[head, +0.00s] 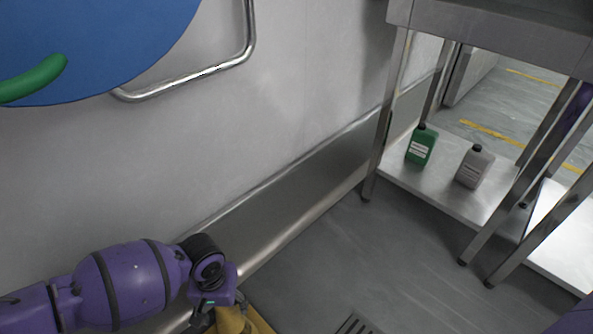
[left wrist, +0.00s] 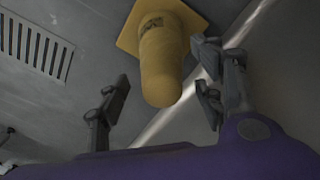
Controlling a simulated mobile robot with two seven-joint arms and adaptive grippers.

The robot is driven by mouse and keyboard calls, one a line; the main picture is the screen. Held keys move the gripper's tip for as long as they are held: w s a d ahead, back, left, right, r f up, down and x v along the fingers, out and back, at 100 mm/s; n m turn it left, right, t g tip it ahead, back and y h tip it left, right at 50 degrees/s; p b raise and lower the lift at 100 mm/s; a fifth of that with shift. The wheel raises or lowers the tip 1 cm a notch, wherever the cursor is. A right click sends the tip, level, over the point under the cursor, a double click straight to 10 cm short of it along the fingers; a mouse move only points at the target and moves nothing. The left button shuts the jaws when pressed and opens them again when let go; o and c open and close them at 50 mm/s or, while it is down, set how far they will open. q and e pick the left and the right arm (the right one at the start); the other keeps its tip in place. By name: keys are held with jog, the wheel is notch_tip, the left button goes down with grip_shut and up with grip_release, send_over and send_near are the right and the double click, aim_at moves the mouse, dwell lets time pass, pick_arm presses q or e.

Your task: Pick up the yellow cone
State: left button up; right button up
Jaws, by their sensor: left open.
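The yellow cone (left wrist: 161,62) shows in the left wrist view at the upper middle, with its square base toward the top and its narrow end toward my gripper. In the head view only part of the cone (head: 232,318) shows at the bottom edge, mostly hidden under my left wrist. My left gripper (left wrist: 165,98) is open, with one finger on each side of the cone's narrow end. I see a gap on both sides, and nothing is held. In the head view the left gripper's fingers are not clear. My right gripper is not in view.
A steel table (head: 480,32) stands at the right, with a green bottle (head: 420,146) and a grey bottle (head: 474,166) on its lower shelf. A wall with a metal skirting (head: 300,178) runs close beside the left arm. A floor grate (left wrist: 36,48) lies nearby. The middle floor is clear.

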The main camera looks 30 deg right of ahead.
aim_at(232, 324)
pick_arm(q)
jog(key=f+b, duration=0.1)
jog(key=f, duration=0.2)
jog(key=shift+s+b, duration=0.2)
jog(key=shift+b, duration=0.1)
jog(key=shift+f, duration=0.4)
jog(key=shift+c, duration=0.9)
grip_shut()
